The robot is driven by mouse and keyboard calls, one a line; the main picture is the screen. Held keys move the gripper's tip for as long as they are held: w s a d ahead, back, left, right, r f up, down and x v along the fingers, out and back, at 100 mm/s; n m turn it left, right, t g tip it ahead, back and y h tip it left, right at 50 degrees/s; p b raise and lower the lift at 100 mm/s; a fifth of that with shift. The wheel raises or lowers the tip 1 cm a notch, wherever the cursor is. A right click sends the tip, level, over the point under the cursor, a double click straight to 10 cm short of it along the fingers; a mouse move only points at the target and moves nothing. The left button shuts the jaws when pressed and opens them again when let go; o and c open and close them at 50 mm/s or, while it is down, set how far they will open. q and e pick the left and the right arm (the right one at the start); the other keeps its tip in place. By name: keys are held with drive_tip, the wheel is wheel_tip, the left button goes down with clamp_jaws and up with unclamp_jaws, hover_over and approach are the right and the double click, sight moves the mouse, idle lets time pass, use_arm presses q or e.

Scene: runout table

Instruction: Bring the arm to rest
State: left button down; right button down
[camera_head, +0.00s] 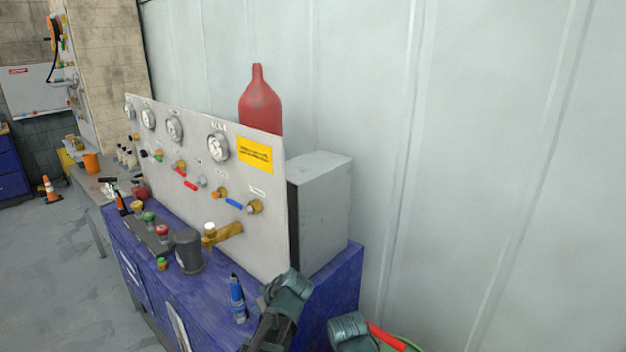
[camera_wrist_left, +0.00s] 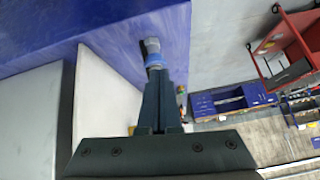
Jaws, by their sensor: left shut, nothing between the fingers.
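My left gripper shows in the left wrist view (camera_wrist_left: 159,78) with its two dark fingers together and nothing between them. A small blue and grey tool (camera_head: 237,298) stands on the blue bench top (camera_head: 325,265) in the head view. What looks like the same tool (camera_wrist_left: 153,58) lies just past the fingertips in the wrist view; I cannot tell whether they touch. In the head view, dark links of my arm show at the bottom, right of the tool, and the fingertips are not clear. My right gripper is not in view.
A pale gauge panel (camera_head: 270,205) with valves stands on the bench, with a grey box (camera_head: 327,200) behind it. A dark cylinder (camera_head: 188,252) and several small knobs stand in front. A red bottle (camera_head: 260,105) rises behind the panel. A plain wall (camera_head: 480,150) fills the right.

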use_arm(q)
drive_tip(key=s+d+f+m+g+h, duration=0.2)
drive_tip(key=s+d+m, duration=0.4)
drive_tip(key=s, duration=0.4)
drive_tip(key=s+d+f+m+g+h, duration=0.2)
drive_tip(key=s+d+m, duration=0.4)
drive_tip(key=s, duration=0.4)
drive_tip(key=shift+d+f+g+h, duration=0.15)
drive_tip(key=shift+f+g+h, duration=0.25)
drive_tip(key=shift+g+h, duration=0.1)
